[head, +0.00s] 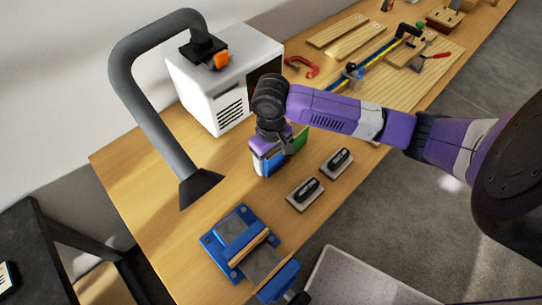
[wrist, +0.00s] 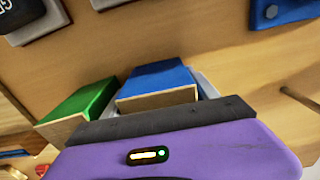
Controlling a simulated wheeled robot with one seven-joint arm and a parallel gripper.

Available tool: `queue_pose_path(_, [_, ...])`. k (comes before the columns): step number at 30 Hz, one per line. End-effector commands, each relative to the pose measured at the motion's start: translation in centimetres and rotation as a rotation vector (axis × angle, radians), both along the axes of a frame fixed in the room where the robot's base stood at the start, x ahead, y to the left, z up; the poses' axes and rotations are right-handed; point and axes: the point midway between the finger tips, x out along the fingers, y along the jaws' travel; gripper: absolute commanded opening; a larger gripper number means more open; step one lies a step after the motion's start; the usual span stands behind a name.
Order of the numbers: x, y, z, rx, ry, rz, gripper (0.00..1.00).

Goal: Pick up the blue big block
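The blue big block (wrist: 157,80) stands on the wooden workbench, directly in front of my gripper in the wrist view. It also shows below my gripper in the head view (head: 276,162). A green block (wrist: 82,106) stands close on its left in the wrist view and shows in the head view (head: 299,140). My gripper (head: 268,150) points down over the blocks and partly covers them. A pale grey part, perhaps a finger, shows along the blue block's right side in the wrist view. The fingertips are hidden, so I cannot tell whether they touch the block.
Two sanding blocks, one of them here (head: 305,193), lie right of the blocks. A blue vise (head: 232,240) is at the near end of the bench (head: 150,225). A grey extractor arm (head: 150,110) and a white machine (head: 215,85) stand left and behind. Boards and tools lie farther back.

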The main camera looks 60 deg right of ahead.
Motion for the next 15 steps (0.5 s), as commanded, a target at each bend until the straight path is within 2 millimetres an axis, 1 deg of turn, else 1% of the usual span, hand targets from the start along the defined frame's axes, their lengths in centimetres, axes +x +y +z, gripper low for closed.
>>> queue_pose_path(1, [0.0, 0.01, 0.01, 0.0, 0.0, 0.0, 0.56])
queue_pose_path(7, [0.01, 0.01, 0.03, 0.0, 0.0, 0.0, 0.16])
queue_pose_path(15, [0.03, 0.0, 0.15, 0.0, -0.001, 0.0, 0.16])
